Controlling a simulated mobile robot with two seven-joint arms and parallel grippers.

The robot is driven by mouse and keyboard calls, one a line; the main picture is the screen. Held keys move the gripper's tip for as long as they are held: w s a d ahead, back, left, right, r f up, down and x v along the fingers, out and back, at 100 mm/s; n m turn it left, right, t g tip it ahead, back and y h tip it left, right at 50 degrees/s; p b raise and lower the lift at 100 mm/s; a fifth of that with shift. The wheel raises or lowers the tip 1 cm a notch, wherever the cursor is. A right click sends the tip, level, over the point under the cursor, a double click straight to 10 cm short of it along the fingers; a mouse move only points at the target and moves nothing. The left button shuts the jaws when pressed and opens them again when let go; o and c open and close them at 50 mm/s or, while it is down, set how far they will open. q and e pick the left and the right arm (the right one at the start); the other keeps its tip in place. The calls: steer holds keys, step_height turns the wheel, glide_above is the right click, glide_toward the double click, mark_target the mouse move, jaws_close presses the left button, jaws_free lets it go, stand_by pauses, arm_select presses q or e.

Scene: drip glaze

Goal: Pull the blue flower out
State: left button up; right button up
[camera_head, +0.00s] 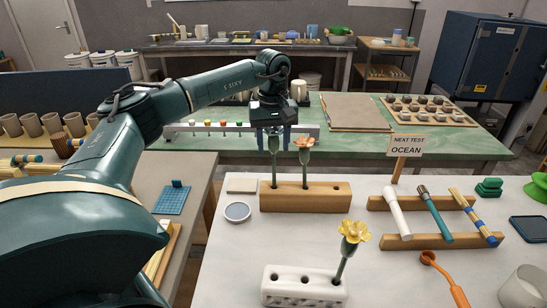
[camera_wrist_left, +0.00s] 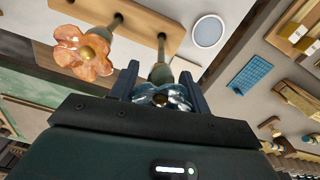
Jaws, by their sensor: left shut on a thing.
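My left gripper (camera_head: 274,134) is shut on the blue flower (camera_wrist_left: 166,97). In the left wrist view its glassy blue petals sit between the two fingers. In the head view the petals are hidden by the gripper; the green stem (camera_head: 274,168) shows below the fingers. The stem stands upright, its lower end in the left hole of the wooden block (camera_head: 325,201). An orange flower (camera_head: 304,145) stands in the same block just to the right, close to the gripper but apart from it. The block's right hole is empty. My right gripper is out of view.
A white block (camera_head: 300,292) at the front holds a yellow flower (camera_head: 353,232) and has empty holes. A round grey disc (camera_head: 237,212) lies left of the wooden block. A rail of small flowers (camera_head: 205,127) is behind.

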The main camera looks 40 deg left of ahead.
mark_target(273, 129)
arm_select(q)
steer(key=shift+w+a+r+p, duration=0.1)
steer(key=shift+r+p, duration=1.6)
steer(key=shift+r, duration=0.6)
steer(key=shift+a+r, duration=0.1)
steer(key=shift+r, duration=1.4)
